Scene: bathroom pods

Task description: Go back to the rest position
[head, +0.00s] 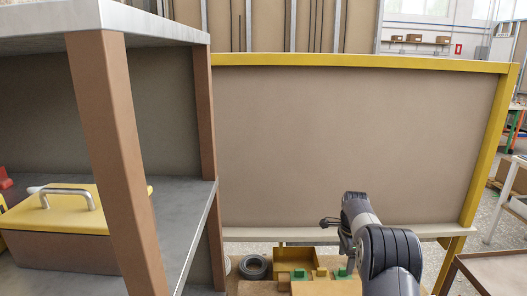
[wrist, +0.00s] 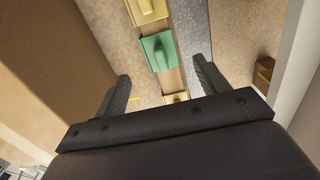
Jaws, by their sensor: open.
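My gripper (head: 333,226) is in the lower middle right of the head view, at the end of my arm, in front of the large beige panel (head: 350,140). In the wrist view my gripper (wrist: 160,88) shows two dark fingers spread apart with nothing between them. Beyond the fingers lie a green block (wrist: 158,51) and yellow blocks (wrist: 147,10), apart from the gripper. The green block also shows low in the head view (head: 341,273), below the gripper.
A grey shelf (head: 195,205) with brown posts stands at left and holds a toolbox (head: 65,245) with a yellow lid. A tyre (head: 254,267) and a yellow bin (head: 295,262) sit low in front of the panel. A brown table (head: 490,272) stands at lower right.

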